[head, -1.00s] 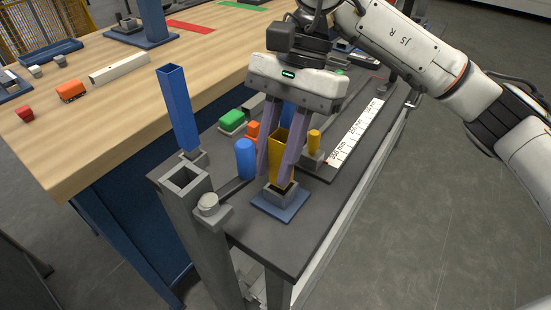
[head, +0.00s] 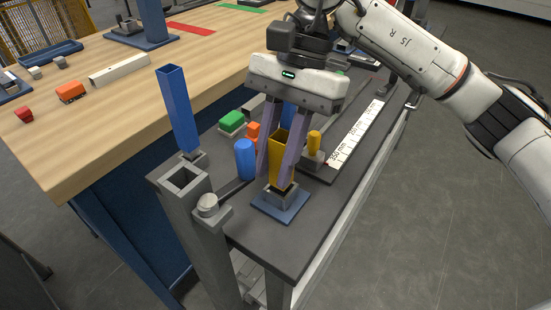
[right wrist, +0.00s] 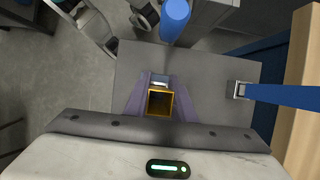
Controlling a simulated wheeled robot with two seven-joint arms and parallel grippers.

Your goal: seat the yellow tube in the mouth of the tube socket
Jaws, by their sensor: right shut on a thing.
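The yellow tube (head: 281,158) is a square, open-topped tube, standing about upright between the purple fingers of my right gripper (head: 281,170), which is shut on it. The right wrist view looks down into its open top (right wrist: 160,103). The tube socket (head: 279,197) is a grey square collar on a blue base plate, on the dark bench top. The tube's lower end is at the socket's mouth, partly behind a finger; I cannot tell how far inside it is. My left gripper is in neither view.
A blue cylinder (head: 245,158) stands close left of the fingers. A small yellow cylinder (head: 313,143) and a white scale strip (head: 356,133) are to the right. A tall blue square tube (head: 178,110) stands at the left. Green and orange blocks lie behind.

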